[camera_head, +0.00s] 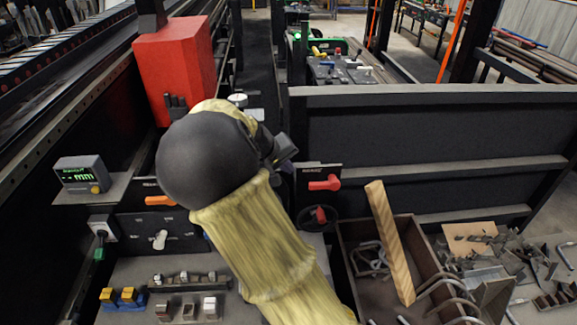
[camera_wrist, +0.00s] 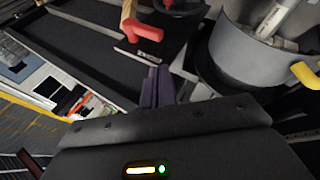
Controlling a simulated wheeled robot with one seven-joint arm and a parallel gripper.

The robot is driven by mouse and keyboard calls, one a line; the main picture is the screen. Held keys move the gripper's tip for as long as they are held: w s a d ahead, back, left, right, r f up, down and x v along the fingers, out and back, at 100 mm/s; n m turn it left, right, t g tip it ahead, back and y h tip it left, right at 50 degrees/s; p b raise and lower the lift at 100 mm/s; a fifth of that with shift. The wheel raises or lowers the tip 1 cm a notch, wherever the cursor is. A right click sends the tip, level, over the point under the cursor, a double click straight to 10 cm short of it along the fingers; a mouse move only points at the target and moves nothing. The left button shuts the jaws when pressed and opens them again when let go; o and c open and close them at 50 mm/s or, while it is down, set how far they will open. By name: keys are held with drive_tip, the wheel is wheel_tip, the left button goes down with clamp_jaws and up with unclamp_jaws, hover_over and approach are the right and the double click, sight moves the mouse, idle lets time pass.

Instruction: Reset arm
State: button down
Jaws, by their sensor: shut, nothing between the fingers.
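My arm, in a yellow sleeve with a black round joint, reaches up through the middle of the head view and hides part of the panels behind it. My gripper (camera_wrist: 158,84) shows in the wrist view, its two dark purplish fingers together with nothing between them. Ahead of the fingers in the wrist view is a red handle (camera_wrist: 143,31) on a dark panel, apart from them. In the head view, red levers (camera_head: 325,182) sit on the panel right of my arm. I cannot clearly make out the fingers in the head view.
A red box (camera_head: 176,62) stands behind my arm joint. An open bin (camera_head: 349,232) with metal hooks and a leaning wooden bar (camera_head: 390,243) is at right. A small green-lit display (camera_head: 80,174) is at left. A grey pot (camera_wrist: 245,52) is at right in the wrist view.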

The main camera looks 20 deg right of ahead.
drive_tip(key=s+a+f+y, duration=0.1)
drive_tip(key=s+f+y, duration=0.1)
drive_tip(key=s, duration=0.9)
drive_tip(key=s+a+f+m+g+y, duration=0.1)
drive_tip(key=s+a+f+y, duration=0.1)
drive_tip(key=s, duration=1)
drive_tip(key=f+y, duration=0.1)
drive_tip(key=y, duration=0.1)
drive_tip(key=shift+s+y, duration=0.25)
drive_tip(key=shift+y, duration=0.15)
drive_tip(key=shift+w, duration=0.1)
